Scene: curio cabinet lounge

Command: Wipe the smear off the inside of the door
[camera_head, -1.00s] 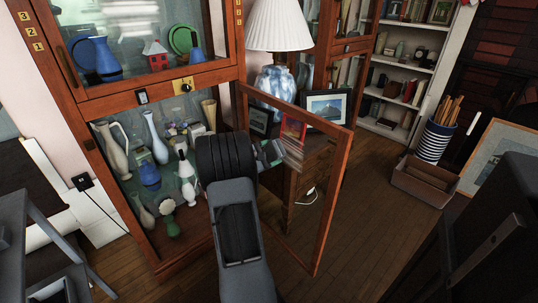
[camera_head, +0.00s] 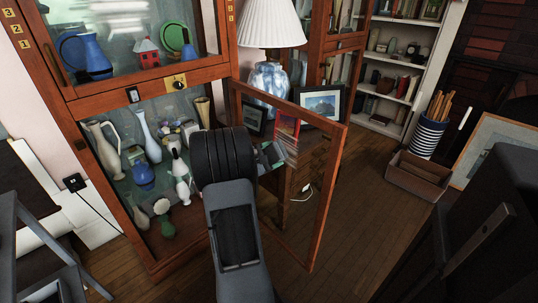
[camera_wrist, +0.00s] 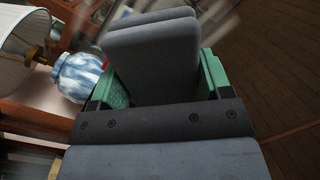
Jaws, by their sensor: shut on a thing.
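The open glass door (camera_head: 328,190) of the lower cabinet section swings out in a wooden frame. Pale streaks (camera_head: 290,152) that look like the smear show on its glass, beside my gripper. In the wrist view, blurred pale streaks (camera_wrist: 225,28) lie beyond the held pad. My gripper (camera_head: 268,156) is at the cabinet side of the door, partly hidden by my arm. In the wrist view, its green fingers (camera_wrist: 160,82) are shut on a thick grey pad (camera_wrist: 152,55). The pad is close to the glass; I cannot tell whether it touches.
Vases and jugs (camera_head: 150,135) crowd the open lower cabinet, left of my arm. A blue-and-white lamp (camera_head: 270,82) and a framed picture (camera_head: 320,105) stand behind the door. A brown box (camera_head: 415,178) sits on the floor at right. The floor (camera_head: 365,220) right of the door is clear.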

